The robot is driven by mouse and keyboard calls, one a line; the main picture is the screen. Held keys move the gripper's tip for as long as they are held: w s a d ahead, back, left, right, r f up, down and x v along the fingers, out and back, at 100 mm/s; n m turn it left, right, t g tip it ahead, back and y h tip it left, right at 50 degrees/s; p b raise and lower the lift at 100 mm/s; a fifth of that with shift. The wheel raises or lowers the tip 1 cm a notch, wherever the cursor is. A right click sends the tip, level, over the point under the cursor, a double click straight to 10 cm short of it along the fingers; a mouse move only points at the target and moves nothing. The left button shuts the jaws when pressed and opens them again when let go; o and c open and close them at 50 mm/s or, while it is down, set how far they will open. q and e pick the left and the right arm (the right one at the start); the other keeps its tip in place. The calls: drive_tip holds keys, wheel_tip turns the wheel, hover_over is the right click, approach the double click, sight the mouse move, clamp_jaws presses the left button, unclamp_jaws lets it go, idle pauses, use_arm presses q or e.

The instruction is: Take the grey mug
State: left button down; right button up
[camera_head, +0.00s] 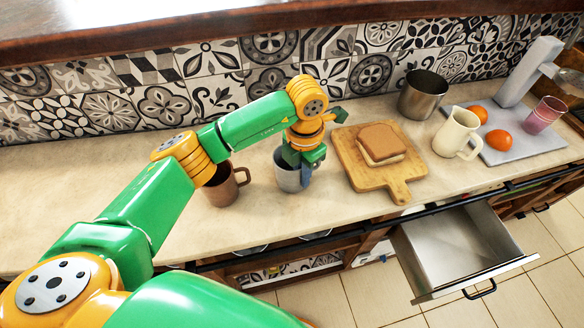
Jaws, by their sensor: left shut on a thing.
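The grey mug (287,180) stands upright on the counter, between a brown mug and a wooden board. My left gripper (304,172) points down over it and is shut on its right side, near the rim. The gripper and wrist hide part of the mug's opening and its right side. My right gripper is not in the view.
A brown mug (221,190) stands close on the left, partly behind my arm. A cutting board (398,187) with bread (381,142) lies on the right. Beyond are a metal pot (422,97), a cream pitcher (452,134) and a grey tray (520,147). An open drawer (458,250) juts out below.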

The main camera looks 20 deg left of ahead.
use_arm(q)
drive_tip(key=shift+s, duration=0.1)
idle(0.6)
drive_tip(key=shift+r+b, duration=0.25)
drive_tip(key=shift+b, duration=0.15)
drive_tip(key=r, duration=0.1)
drive_tip(key=r+b, duration=0.1)
drive_tip(key=d+r, duration=0.1)
drive_tip(key=shift+w, duration=0.25)
drive_tip(key=d+r+p, duration=0.1)
drive_tip(key=d+r, duration=0.8)
drive_tip(key=d, duration=0.3)
drive_tip(key=shift+w+d+r+p, duration=0.25)
drive_tip(key=shift+w+d+p, duration=0.15)
drive_tip(key=shift+w, duration=0.05)
